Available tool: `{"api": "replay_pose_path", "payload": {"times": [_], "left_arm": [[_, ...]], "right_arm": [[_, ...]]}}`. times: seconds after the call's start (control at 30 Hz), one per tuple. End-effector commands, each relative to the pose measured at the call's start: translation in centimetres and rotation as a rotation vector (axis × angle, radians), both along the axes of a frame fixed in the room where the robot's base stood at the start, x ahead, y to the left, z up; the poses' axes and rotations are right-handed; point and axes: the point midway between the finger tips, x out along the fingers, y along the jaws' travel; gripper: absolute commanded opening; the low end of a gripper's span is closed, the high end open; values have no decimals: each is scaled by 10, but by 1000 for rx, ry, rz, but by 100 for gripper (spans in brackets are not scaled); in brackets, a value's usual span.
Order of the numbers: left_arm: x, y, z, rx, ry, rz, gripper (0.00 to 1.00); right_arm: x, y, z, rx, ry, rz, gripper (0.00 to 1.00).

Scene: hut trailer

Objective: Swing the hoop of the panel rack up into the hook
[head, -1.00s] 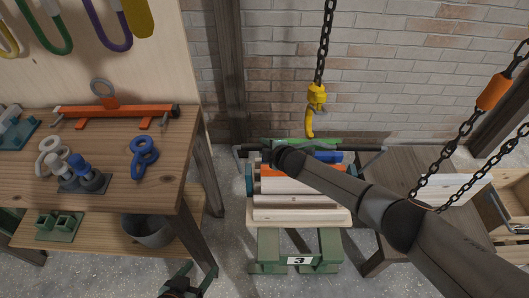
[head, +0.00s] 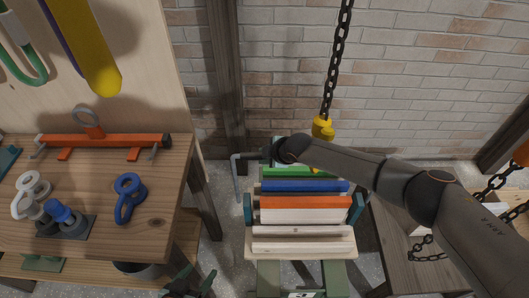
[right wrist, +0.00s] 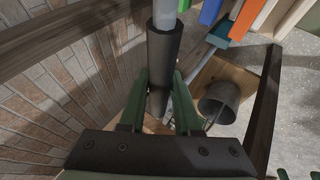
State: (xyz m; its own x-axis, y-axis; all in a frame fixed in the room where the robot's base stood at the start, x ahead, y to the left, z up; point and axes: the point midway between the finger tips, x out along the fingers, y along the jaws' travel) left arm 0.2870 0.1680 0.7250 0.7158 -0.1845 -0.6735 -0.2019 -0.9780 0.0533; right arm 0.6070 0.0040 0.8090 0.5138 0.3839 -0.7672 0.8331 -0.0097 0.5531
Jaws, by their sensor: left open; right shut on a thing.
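The panel rack (head: 300,248) stands mid-picture in the head view, with upright coloured panels in it. Its grey hoop (head: 237,178) shows at the rack's back left, with a dark sleeve on its crossbar; the rest is behind my right arm. My right gripper (head: 273,151) is shut on the hoop's sleeve. The right wrist view shows the dark sleeve (right wrist: 163,70) between the green fingers. My left gripper (head: 190,284) is open and empty at the bottom edge.
A wooden workbench (head: 165,190) with an orange tool (head: 105,141) and blue shackle (head: 130,197) stands at left. A brick wall (head: 430,100) is behind the rack. Another chain (head: 495,185) hangs at right. A grey bucket (right wrist: 217,102) shows in the right wrist view.

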Motion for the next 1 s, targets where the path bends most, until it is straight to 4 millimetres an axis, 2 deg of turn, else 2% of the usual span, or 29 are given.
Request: {"api": "replay_pose_path", "payload": {"times": [0.5,0.53,0.77,1.0], "left_arm": [[0,0,0,0,0,0,69],[0,0,0,0,0,0,69],[0,0,0,0,1,0,69],[0,0,0,0,1,0,69]], "right_arm": [[-4,1,-2,3,20,-2,0],[-4,1,-2,3,20,-2,35],[-3,1,-2,2,17,-1,61],[-3,0,-1,1,16,-1,61]]}}
